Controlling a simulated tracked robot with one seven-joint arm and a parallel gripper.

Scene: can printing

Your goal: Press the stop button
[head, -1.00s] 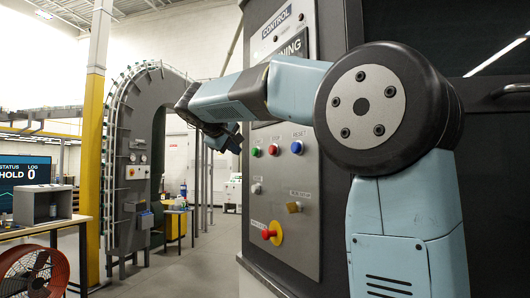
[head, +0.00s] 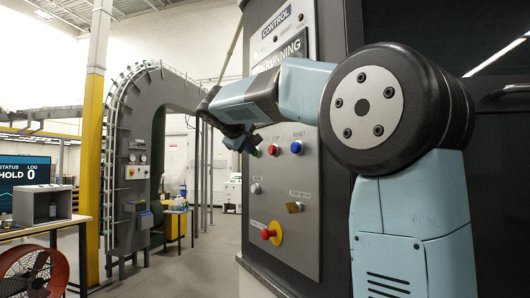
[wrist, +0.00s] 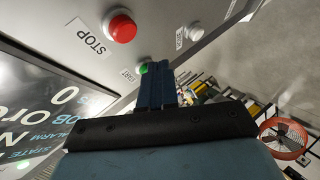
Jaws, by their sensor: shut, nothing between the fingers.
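The red stop button (head: 273,150) is on the grey control panel (head: 308,219), between a green button and a blue button. In the wrist view the red button (wrist: 121,27) is at the top, beside its STOP label (wrist: 86,37). My gripper (head: 246,145) is just left of the panel's button row. In the wrist view its blue fingers (wrist: 156,70) are together and empty. They overlap the edge of the green start button (wrist: 144,68) and sit below and right of the red button. No contact with the red button shows.
The blue reset button (head: 296,147) is right of the red one. A larger red emergency knob (head: 268,234) on a yellow plate is lower on the panel, below a key switch (head: 294,207). A display reading RUNNING (head: 284,51) is above. Open floor lies left of the panel.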

